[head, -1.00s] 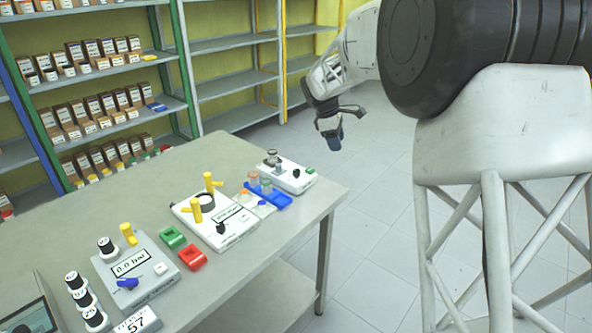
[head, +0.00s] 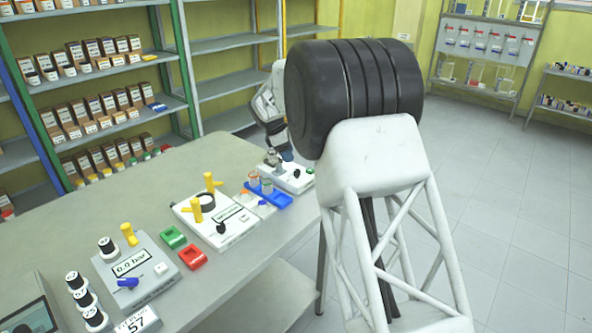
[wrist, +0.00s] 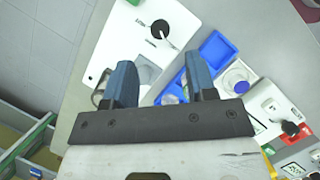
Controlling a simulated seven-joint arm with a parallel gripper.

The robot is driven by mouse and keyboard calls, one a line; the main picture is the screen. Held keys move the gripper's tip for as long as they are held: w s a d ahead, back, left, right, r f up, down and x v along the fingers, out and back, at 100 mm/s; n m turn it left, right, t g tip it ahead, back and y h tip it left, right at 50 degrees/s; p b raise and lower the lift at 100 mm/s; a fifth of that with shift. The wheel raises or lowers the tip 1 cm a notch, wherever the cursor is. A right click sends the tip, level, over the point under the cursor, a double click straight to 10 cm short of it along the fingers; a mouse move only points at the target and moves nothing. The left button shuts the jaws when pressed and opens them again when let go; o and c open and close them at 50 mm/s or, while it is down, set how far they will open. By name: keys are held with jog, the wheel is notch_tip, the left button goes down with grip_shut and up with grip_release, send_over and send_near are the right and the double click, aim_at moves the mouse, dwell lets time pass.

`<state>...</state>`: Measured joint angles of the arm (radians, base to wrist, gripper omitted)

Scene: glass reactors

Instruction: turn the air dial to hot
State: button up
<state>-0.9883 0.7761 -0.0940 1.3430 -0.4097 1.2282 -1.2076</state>
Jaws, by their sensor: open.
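No readable label in view tells me which knob is the air dial.
A blue tray (wrist: 212,47) with capped vials lies right of the knob. A white unit (head: 235,230) with yellow handles, green (head: 173,237) and red (head: 193,258) blocks, and a 0.0 bar unit (head: 150,279) stand further left on the table. Shelves line the back wall.

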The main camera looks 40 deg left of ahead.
aim_at(297, 170)
jog(key=shift+f, duration=0.1)
jog(key=shift+x, duration=3.8)
jog(key=c, duration=0.9)
